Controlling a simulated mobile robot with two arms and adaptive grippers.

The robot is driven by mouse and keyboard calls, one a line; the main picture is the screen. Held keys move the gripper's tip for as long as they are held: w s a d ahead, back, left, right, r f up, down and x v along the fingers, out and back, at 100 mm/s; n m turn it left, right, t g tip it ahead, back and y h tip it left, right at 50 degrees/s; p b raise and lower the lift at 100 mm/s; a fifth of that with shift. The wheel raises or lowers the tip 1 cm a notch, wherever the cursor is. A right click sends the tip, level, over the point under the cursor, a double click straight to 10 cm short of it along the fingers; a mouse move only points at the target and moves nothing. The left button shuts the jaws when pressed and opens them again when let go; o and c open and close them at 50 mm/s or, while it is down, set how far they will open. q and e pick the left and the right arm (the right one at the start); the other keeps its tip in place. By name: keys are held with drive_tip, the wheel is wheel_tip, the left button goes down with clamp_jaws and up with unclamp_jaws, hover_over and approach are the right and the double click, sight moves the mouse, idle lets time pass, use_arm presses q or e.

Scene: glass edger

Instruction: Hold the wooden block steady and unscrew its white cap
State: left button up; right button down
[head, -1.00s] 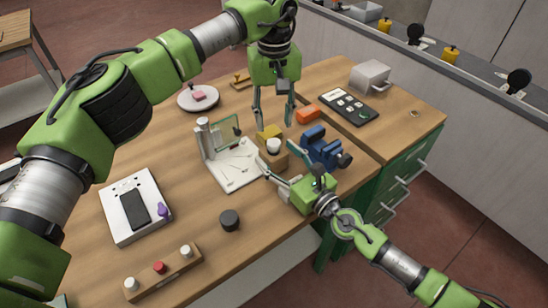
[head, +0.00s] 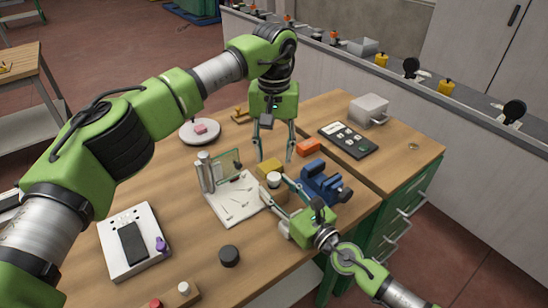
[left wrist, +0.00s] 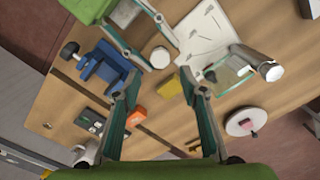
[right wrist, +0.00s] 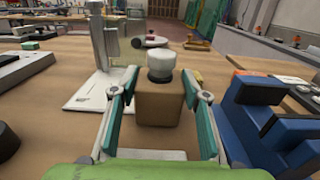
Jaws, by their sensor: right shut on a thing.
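The wooden block (right wrist: 158,104) stands upright on the workbench with a round white cap (right wrist: 160,64) on a dark collar on its top. My right gripper (right wrist: 160,92) is shut on the block, one finger at each side, below the cap. The cap also shows in the head view (head: 274,180) and from above in the left wrist view (left wrist: 160,57). My left gripper (head: 274,157) points down, open and empty, behind and above the block. Its fingers (left wrist: 160,75) touch nothing that I can see. In the head view, my right gripper's fingers partly hide the block.
A blue vise (head: 322,182) stands right of the block. A white fixture with a glass pane (head: 232,205) is at its left. A yellow block (head: 269,166) and an orange block (head: 308,146) lie behind. A black puck (head: 229,256) sits near the front edge.

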sight(274, 176)
use_arm(q)
drive_tip(key=shift+m, duration=0.4)
drive_tip(key=shift+f, duration=0.25)
wheel_tip(274, 176, down, 7)
drive_tip(key=shift+f, duration=0.2)
